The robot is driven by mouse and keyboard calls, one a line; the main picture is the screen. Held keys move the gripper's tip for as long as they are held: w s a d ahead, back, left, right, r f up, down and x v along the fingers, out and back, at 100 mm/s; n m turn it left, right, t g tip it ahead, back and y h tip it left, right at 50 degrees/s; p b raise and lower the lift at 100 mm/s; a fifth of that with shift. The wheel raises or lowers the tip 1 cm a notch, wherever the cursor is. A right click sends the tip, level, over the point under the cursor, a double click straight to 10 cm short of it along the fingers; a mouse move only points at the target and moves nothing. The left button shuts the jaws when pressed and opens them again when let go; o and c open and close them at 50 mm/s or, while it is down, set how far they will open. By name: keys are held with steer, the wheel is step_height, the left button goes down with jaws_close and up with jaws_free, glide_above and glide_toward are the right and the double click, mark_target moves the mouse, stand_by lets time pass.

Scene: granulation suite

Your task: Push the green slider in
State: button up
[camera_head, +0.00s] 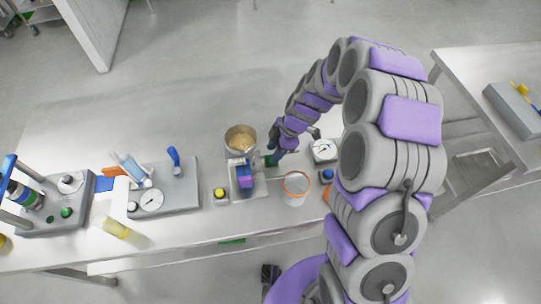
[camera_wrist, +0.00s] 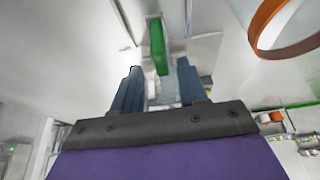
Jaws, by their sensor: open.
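The green slider (camera_wrist: 158,45) is a narrow upright green plate in the wrist view, ahead of my gripper (camera_wrist: 160,82). The two dark fingers stand apart, one on each side of the slider's line, with nothing held between them. Whether a finger touches the slider I cannot tell. In the head view a small green part (camera_head: 269,160) shows at the right side of the grey device, beside my gripper (camera_head: 276,155). My gripper partly hides it there.
A metal bowl of tan granules (camera_head: 240,133) sits on the device behind a purple-blue block (camera_head: 244,177). A clear orange-rimmed beaker (camera_head: 295,190) stands close at front right; its rim shows in the wrist view (camera_wrist: 272,22). A dial gauge (camera_head: 323,149) is to the right.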

steer(key=p+v, duration=0.1)
steer(key=v, duration=1)
steer(key=shift+a+p, duration=0.2)
steer(key=shift+p, duration=0.15)
steer(key=shift+w+a+r, duration=0.1)
steer(key=shift+a, duration=0.05)
steer(key=s+d+r+m+h, duration=0.1)
steer(key=s+d+r+m, duration=0.2)
steer(key=s+r+m, duration=0.3)
steer(key=s+d+r+m+h, duration=0.1)
steer(key=s+d+r+m, duration=0.25)
steer(key=s, duration=0.55)
steer(key=s+d+r+m+h, duration=0.1)
steer(key=s+d+m, duration=0.2)
steer(key=s+m, duration=0.3)
steer(key=s+d+r+m+h, duration=0.1)
steer(key=s+d+m, duration=0.3)
steer(key=s, duration=0.7)
steer(key=shift+s+r+m+g, duration=0.3)
steer(key=shift+s+r+m, duration=0.1)
steer(key=shift+r+m, duration=0.45)
